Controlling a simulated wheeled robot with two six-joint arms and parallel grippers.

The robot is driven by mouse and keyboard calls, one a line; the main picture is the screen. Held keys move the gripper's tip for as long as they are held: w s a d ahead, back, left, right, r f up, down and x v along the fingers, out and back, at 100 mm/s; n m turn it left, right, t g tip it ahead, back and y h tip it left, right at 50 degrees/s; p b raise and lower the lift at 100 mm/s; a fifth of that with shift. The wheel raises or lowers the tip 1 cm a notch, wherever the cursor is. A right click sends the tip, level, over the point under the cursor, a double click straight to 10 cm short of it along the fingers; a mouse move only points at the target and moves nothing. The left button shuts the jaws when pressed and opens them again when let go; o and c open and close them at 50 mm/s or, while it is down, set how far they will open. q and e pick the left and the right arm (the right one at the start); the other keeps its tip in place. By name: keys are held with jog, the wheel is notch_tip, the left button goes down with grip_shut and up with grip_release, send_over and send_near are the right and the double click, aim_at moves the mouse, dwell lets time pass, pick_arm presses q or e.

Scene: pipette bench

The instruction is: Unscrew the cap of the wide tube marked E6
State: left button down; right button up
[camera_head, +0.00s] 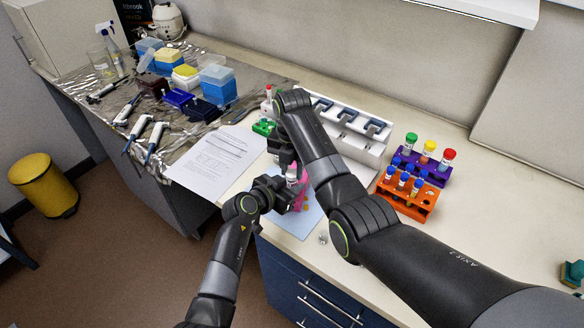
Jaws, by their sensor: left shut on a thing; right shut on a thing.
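A wide tube (292,171) shows as a small pale patch between my two grippers, above a light blue mat (305,219). Its marking cannot be read and its cap is hidden by my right gripper. My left gripper (297,190) comes in from the left and is shut on the tube's body, low down. My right gripper (287,162) reaches down from above and is shut at the top of the tube, apparently on its cap. Whether cap and tube are apart cannot be told.
A pink object (301,196) is partly hidden beside my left gripper. A white rack (348,133) stands behind my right arm. Orange (419,205) and purple (436,173) racks hold capped tubes to the right. A printed sheet (215,158) lies left; pipettes and tip boxes lie beyond.

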aim_at(292, 173)
jog(key=shift+r, duration=0.15)
jog(key=shift+r, duration=0.9)
jog(key=shift+r, duration=2.05)
pick_arm(q)
jog(key=c, duration=1.1)
grip_release()
